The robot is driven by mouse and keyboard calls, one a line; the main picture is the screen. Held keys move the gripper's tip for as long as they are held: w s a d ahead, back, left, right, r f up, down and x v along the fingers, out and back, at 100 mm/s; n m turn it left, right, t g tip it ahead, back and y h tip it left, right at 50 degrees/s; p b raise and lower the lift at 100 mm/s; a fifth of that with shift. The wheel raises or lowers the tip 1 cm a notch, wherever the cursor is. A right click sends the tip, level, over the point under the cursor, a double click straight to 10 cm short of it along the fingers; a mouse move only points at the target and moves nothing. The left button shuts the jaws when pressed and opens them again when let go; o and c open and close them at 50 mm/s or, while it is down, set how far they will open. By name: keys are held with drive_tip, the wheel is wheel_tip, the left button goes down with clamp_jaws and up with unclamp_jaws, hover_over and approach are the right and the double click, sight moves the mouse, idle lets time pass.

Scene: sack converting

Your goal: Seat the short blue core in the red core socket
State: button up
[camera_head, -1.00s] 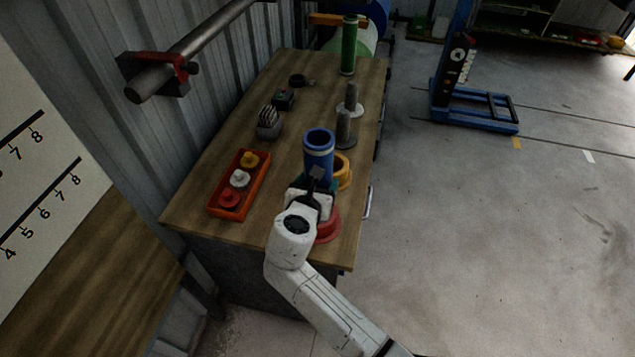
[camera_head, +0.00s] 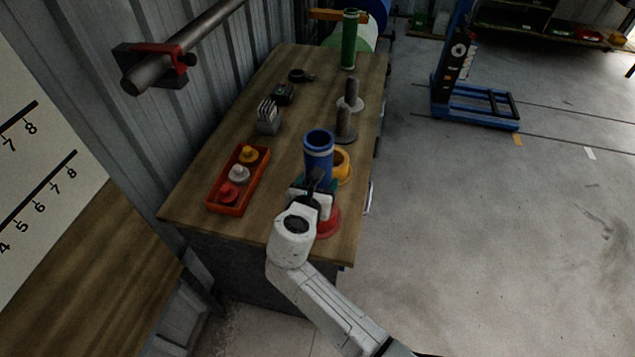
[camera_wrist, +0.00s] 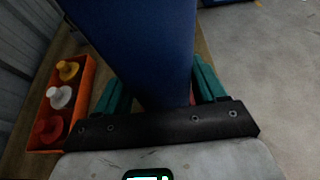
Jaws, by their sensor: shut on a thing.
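The short blue core (camera_head: 318,158) is a hollow upright tube in the head view, and it fills the upper middle of the wrist view (camera_wrist: 150,50). My gripper (camera_head: 314,190) has its teal fingers on both sides of the core and is shut on it. The red core socket (camera_head: 329,222) shows partly in the head view, low and right, behind my gripper and near the table's front. In the wrist view only a sliver of red shows beside the core. Whether the core's lower end is above or in the socket is hidden.
A yellow socket (camera_head: 343,167) stands close behind the core. An orange tray (camera_head: 212,197) with red, white and yellow plugs lies to the left. Grey posts (camera_head: 345,125) and a green core (camera_head: 349,40) stand further back. The table's right edge is near.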

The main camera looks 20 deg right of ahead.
drive_tip(key=shift+f+b, duration=0.5)
drive_tip(key=shift+f, duration=0.35)
drive_tip(key=o, duration=1.6)
drive_tip(key=shift+c, duration=0.2)
drive_tip(key=shift+f, duration=0.1)
drive_tip(key=v, duration=1)
drive_tip(key=shift+s+a, duration=0.25)
drive_tip(key=shift+s, duration=0.05)
drive_tip(key=s+d+f+m+g+y, duration=0.1)
drive_tip(key=s+d+f+m+g, duration=0.3)
drive_tip(key=s+d+f+m, duration=0.4)
drive_tip(key=s+d+f+m+g+y, duration=0.1)
drive_tip(key=s+d+m+g+y, duration=0.2)
drive_tip(key=s+m, duration=0.7)
drive_tip(key=s+d+f+m+g+y, duration=0.2)
drive_tip(key=s+d+m+y, duration=0.1)
drive_tip(key=s+m, duration=0.8)
drive_tip(key=shift+s+m+g+y+b, duration=0.3)
drive_tip(key=shift+s+g, duration=0.1)
